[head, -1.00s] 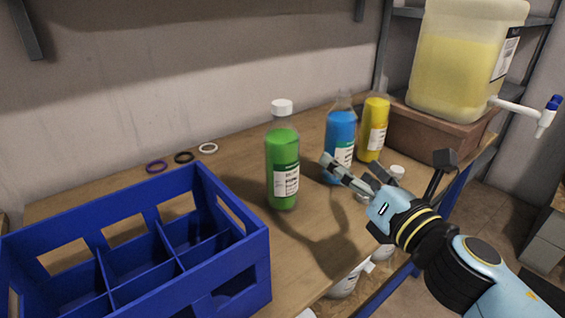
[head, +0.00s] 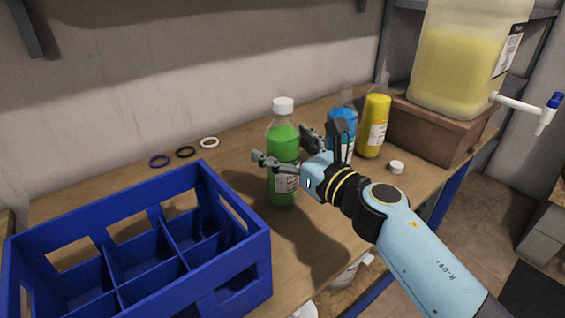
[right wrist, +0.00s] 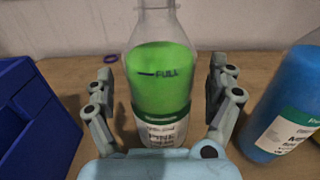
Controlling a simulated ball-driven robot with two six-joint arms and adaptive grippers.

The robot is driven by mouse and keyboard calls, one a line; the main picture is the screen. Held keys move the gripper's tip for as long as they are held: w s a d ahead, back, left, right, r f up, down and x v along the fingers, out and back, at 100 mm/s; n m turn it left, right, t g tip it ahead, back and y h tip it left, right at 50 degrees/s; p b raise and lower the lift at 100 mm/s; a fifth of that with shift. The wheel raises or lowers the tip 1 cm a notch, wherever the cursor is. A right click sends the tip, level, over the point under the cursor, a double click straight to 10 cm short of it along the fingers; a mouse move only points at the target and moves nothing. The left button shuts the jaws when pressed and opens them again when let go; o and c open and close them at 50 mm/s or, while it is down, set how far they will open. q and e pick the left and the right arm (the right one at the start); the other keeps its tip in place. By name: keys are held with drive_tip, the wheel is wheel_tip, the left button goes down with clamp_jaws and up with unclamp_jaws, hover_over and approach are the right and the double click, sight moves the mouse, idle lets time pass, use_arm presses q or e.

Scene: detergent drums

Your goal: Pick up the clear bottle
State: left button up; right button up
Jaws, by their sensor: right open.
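A clear bottle of green liquid (head: 282,138) with a white cap stands upright on the wooden bench. In the right wrist view the green bottle (right wrist: 158,80) fills the middle, with its "FULL" mark and white label showing and its cap out of frame. My right gripper (head: 283,150) is open, with one finger on each side of this bottle. In the right wrist view gaps show between the fingers and the bottle. A blue bottle (head: 342,118), partly hidden by my gripper, and a yellow bottle (head: 373,128) stand to the right. My left gripper is out of view.
A blue divided crate (head: 245,245) stands at the left front, close to the green bottle. Purple (head: 159,161), black (head: 186,152) and white (head: 209,142) rings lie behind it. A loose white cap (head: 396,167) and a brown block (head: 435,132) under a large yellow drum (head: 460,65) are at right.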

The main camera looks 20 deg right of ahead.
drive_tip(key=shift+w+a, duration=0.1)
drive_tip(key=shift+w, duration=0.15)
drive_tip(key=c, duration=1.8)
